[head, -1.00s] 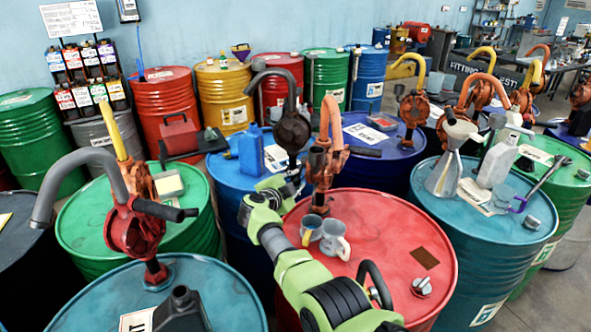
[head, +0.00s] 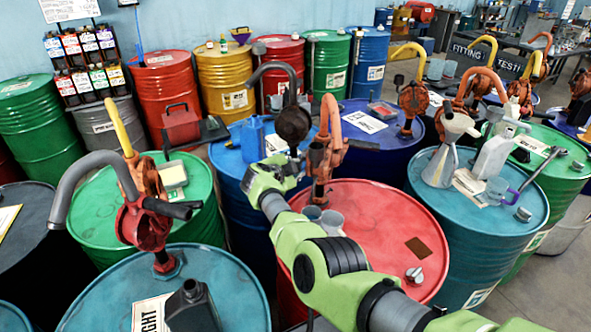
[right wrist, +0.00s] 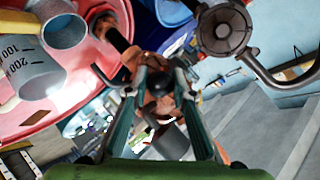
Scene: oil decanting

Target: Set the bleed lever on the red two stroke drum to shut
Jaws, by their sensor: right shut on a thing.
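The red drum (head: 395,215) stands in the middle of the head view. An orange-brown hand pump (head: 322,160) rises from its back left part, with a dark handle sticking out to the right. My right gripper (head: 303,165) is at the left side of this pump. In the right wrist view its two fingers (right wrist: 160,88) close around a small dark and rust-coloured part of the pump, apparently the bleed lever. The fingers hide much of that part, so its setting cannot be read. My left gripper is not in view.
A blue drum's dark pump (head: 292,122) stands close behind the gripper. A teal drum (head: 475,225) with a funnel jug is at right.

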